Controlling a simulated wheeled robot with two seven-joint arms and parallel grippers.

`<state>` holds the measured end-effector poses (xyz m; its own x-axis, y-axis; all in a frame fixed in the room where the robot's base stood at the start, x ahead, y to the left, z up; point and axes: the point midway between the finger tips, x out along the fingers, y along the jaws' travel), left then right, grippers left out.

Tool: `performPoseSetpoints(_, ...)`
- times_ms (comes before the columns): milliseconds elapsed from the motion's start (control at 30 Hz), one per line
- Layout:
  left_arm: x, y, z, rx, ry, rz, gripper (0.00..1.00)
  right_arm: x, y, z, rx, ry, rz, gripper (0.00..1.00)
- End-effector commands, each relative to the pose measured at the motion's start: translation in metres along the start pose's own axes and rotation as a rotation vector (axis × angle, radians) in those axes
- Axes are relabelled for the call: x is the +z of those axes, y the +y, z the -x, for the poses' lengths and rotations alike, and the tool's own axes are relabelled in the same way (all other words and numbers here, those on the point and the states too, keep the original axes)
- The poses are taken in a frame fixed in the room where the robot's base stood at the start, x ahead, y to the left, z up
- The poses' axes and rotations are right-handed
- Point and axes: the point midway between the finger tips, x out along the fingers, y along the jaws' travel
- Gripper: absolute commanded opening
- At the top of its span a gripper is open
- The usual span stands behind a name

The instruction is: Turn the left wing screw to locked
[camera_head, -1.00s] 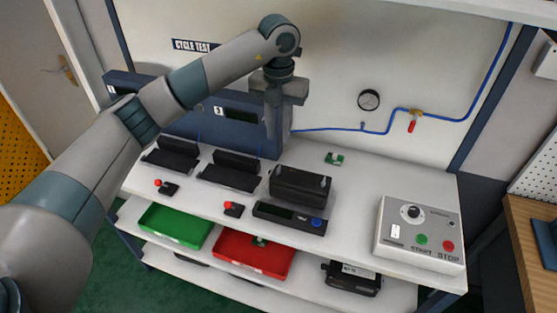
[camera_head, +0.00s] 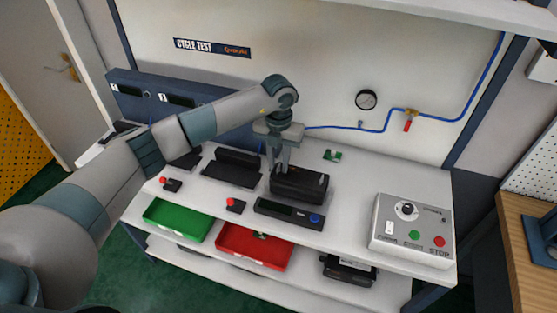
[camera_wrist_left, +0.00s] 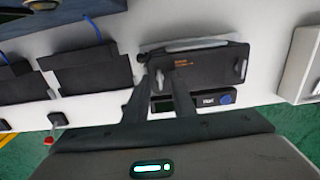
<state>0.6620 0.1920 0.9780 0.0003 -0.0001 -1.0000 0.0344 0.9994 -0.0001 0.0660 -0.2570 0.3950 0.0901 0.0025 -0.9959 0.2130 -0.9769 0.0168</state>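The black positioner box (camera_head: 300,187) stands on the white bench; the left wrist view shows its top face (camera_wrist_left: 208,66). Its left wing screw (camera_wrist_left: 158,76) is a small pale piece near the left end of that face. The right wing screw (camera_wrist_left: 240,69) is at the other end. My left gripper (camera_head: 279,168) points down at the left end of the box. In the left wrist view its two fingertips (camera_wrist_left: 160,76) are apart, with the left wing screw showing between them. I cannot tell whether they touch it. My right gripper is in neither view.
A display unit with a blue button (camera_head: 289,214) lies in front of the box. A green tray (camera_head: 178,220) and a red tray (camera_head: 252,247) sit below. A control box (camera_head: 412,228) stands at right. Bench space between the positioner and the control box is clear.

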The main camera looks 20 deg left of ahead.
Motion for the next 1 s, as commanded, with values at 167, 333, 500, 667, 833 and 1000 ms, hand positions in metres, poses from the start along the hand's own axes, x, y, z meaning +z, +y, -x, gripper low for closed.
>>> performPoseSetpoints(167, 0.0, 0.0, 0.0, 0.0, 0.0, 0.0, 0.21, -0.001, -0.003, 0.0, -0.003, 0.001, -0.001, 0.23)
performPoseSetpoints(333, 0.0, 0.0, 0.0, 0.0, 0.0, 0.0, 0.0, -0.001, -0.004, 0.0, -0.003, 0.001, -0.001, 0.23)
performPoseSetpoints(500, 0.0, 0.0, 0.0, 0.0, 0.0, -0.002, 0.0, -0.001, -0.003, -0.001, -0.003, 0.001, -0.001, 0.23)
performPoseSetpoints(667, 0.0, 0.0, -0.001, 0.001, -0.001, -0.019, 0.0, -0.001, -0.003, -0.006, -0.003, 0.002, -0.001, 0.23)
performPoseSetpoints(833, 0.0, 0.001, -0.003, 0.001, -0.001, -0.073, 0.0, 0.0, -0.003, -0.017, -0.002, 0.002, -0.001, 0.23)
performPoseSetpoints(1000, 0.001, 0.001, -0.005, 0.0, -0.003, -0.169, 0.0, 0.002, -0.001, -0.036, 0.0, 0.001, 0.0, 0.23)
